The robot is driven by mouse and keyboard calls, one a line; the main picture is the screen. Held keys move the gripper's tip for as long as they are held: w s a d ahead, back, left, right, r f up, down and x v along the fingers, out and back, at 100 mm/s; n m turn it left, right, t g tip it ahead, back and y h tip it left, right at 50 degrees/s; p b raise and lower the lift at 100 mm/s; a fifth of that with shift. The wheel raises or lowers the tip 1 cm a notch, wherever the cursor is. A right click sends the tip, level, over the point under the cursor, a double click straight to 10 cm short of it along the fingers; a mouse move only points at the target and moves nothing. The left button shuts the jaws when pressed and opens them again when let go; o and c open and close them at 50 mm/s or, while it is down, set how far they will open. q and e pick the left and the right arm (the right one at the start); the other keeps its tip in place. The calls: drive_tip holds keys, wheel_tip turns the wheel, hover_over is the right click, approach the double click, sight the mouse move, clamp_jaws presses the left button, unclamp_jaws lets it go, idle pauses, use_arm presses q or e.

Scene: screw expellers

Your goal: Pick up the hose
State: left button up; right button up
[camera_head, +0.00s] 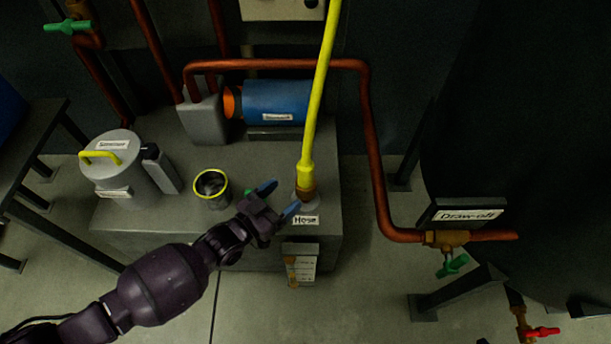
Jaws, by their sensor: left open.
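The yellow hose (318,95) runs from the top of the view down to a brown fitting on the grey base block, by a label reading "Hose" (306,220). It stands nearly upright, leaning a little right at its top. My left gripper (278,198) is open and empty, just left of the hose's lower end. Its two blue-tipped fingers point up and right toward the hose. One fingertip is close to the brown fitting; I cannot tell whether they touch. My right gripper is not in view.
A yellow-rimmed cup (211,203) and a grey strainer canister with a yellow handle (118,178) stand left on the block (262,162). A blue motor (277,102) lies behind. A copper pipe (371,140) runs right of the hose. A dark tank (530,120) fills the right side.

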sight(300, 181)
use_arm(q)
drive_tip(key=b+x, duration=0.1)
drive_tip(key=x, duration=0.4)
drive_tip(key=shift+w+d, duration=0.1)
drive_tip(key=x, duration=0.2)
drive_tip(key=b+x, duration=0.1)
drive_tip(key=x, duration=0.1)
drive_tip(key=shift+f+b, duration=0.25)
drive_tip(key=shift+b, duration=0.05)
drive_tip(key=shift+w+d+r, duration=0.15)
drive_tip(key=shift+w+r, duration=0.05)
drive_tip(key=shift+w, duration=0.2)
drive_tip(key=c, duration=1.2)
